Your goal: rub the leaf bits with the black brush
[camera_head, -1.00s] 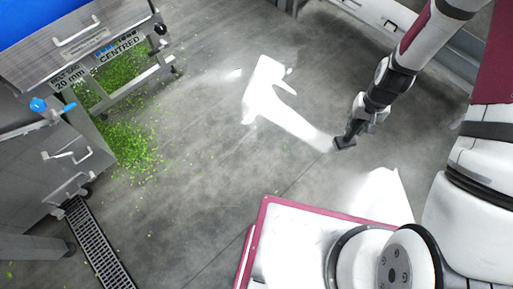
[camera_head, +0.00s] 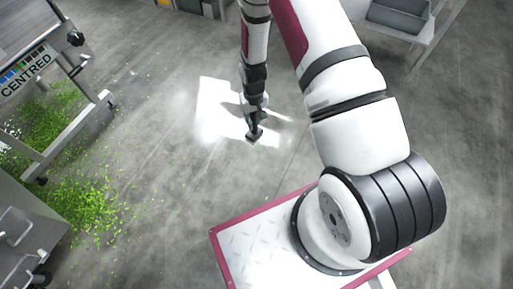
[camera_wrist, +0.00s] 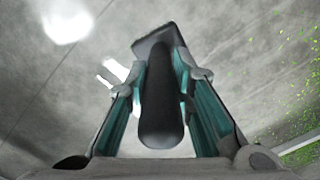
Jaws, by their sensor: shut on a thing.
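The black brush (camera_wrist: 161,100) is in my gripper. In the wrist view its dark handle lies between the two teal-lined fingers, and its wider head is beyond the fingertips. In the head view the brush (camera_head: 254,134) hangs below my gripper (camera_head: 256,108), over the floor near a bright patch of light. Whether it touches the floor I cannot tell, but no leaf bits show beneath it. The green leaf bits (camera_head: 85,205) are scattered on the floor at the left, some under the steel machine. They also show at the right of the wrist view (camera_wrist: 283,90).
The steel machine (camera_head: 62,140) with legs stands at the left, and a steel cabinet (camera_head: 28,235) is at the lower left. A rack with grey bins (camera_head: 398,18) is at the top right. The floor (camera_head: 170,185) between the brush and the leaf bits is mostly open.

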